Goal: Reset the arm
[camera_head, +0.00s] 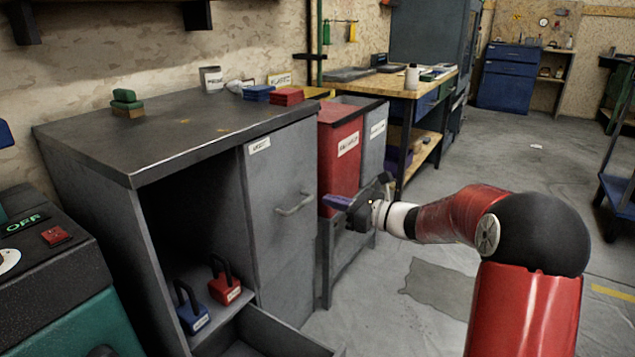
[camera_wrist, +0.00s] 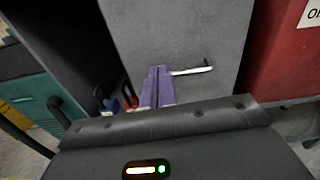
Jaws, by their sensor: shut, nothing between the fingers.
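My red and black arm reaches in from the right in the head view, and my gripper (camera_head: 338,202) is in front of the grey cabinet (camera_head: 285,215), near its door handle (camera_head: 295,204). In the wrist view my gripper's purple fingers (camera_wrist: 157,88) are together with nothing between them. The handle (camera_wrist: 192,70) shows just right of the fingertips there; I cannot tell the exact gap between them.
A blue padlock (camera_head: 191,308) and a red padlock (camera_head: 224,282) stand in the cabinet's open compartment. An open drawer (camera_head: 265,330) juts out below. Red bin (camera_head: 340,150) and workbench (camera_head: 425,85) stand behind. Floor to the right is mostly clear.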

